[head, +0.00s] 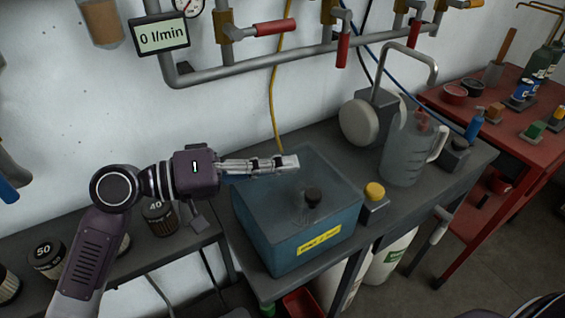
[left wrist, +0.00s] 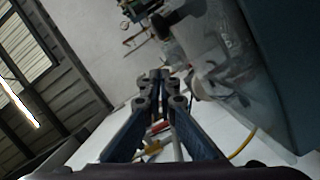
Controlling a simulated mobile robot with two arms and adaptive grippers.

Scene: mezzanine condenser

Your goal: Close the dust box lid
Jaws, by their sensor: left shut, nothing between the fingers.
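The dust box (head: 318,250) is blue with a yellow label and stands on the dark bench in the head view. A clear panel, seemingly its lid, shows at its top, with a black knob (head: 312,197) near the middle. I cannot tell how far the lid is from fully down. My left gripper (head: 290,162) is shut and empty, reaching in from the left over the back part of the box. Contact with the lid is unclear. In the left wrist view the shut fingers (left wrist: 160,78) point ahead, with a blue surface at right. My right gripper is out of view.
A yellow button (head: 375,191) on a grey block stands right of the box. A clear jug (head: 405,155) is behind it. Black canisters (head: 160,217) stand at left. Pipes with red-handled valves run along the wall above. A red table (head: 520,135) is at right.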

